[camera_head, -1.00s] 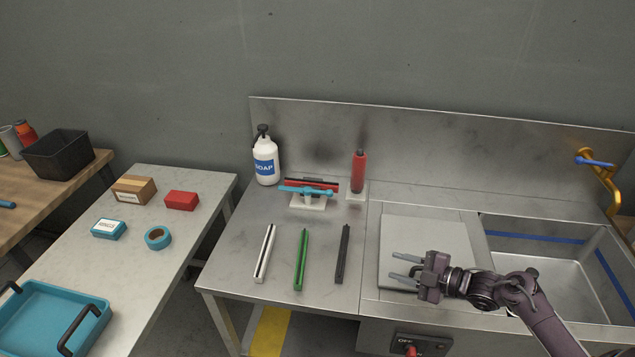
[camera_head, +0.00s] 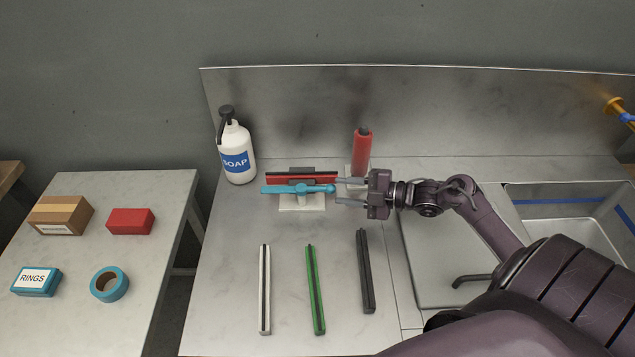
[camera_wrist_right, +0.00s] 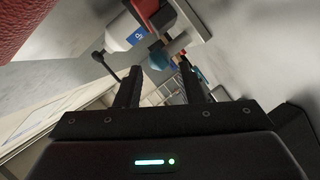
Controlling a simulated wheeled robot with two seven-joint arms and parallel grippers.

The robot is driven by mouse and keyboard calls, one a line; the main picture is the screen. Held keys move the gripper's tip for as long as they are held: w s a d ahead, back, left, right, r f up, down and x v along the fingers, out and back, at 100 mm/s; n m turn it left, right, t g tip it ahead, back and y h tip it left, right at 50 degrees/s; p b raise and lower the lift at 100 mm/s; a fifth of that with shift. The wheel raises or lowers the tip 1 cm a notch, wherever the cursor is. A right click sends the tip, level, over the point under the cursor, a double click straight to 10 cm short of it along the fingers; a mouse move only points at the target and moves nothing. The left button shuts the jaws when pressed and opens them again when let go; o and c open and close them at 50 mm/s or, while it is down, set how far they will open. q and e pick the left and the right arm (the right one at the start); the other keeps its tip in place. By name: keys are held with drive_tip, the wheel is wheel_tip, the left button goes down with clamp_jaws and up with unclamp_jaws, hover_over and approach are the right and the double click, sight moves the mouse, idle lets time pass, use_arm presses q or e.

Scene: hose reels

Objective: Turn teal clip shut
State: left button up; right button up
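The teal clip (camera_head: 298,189) is a long lever lying across the front of a small white stand (camera_head: 302,203), with a rounded knob at its right end. A red and black bar (camera_head: 302,177) lies just behind it. My right gripper (camera_head: 343,190) is open and empty, its two fingers pointing left with their tips at the clip's right end. In the right wrist view, the clip's teal knob (camera_wrist_right: 158,59) shows ahead, between the open fingers (camera_wrist_right: 168,88). I cannot tell whether a finger touches it. My left gripper is not in view.
A red bottle (camera_head: 361,152) stands close behind the right gripper. A soap bottle (camera_head: 235,150) stands left of the stand. White (camera_head: 265,290), green (camera_head: 315,290) and dark (camera_head: 365,270) strips lie in front. A side table with boxes (camera_head: 60,215) is at left, a sink (camera_head: 570,209) at right.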

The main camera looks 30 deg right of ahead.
sight(334, 190)
drive_tip(key=p+x, duration=0.1)
drive_tip(key=x, duration=0.5)
drive_tip(key=shift+s, duration=0.1)
clamp_jaws()
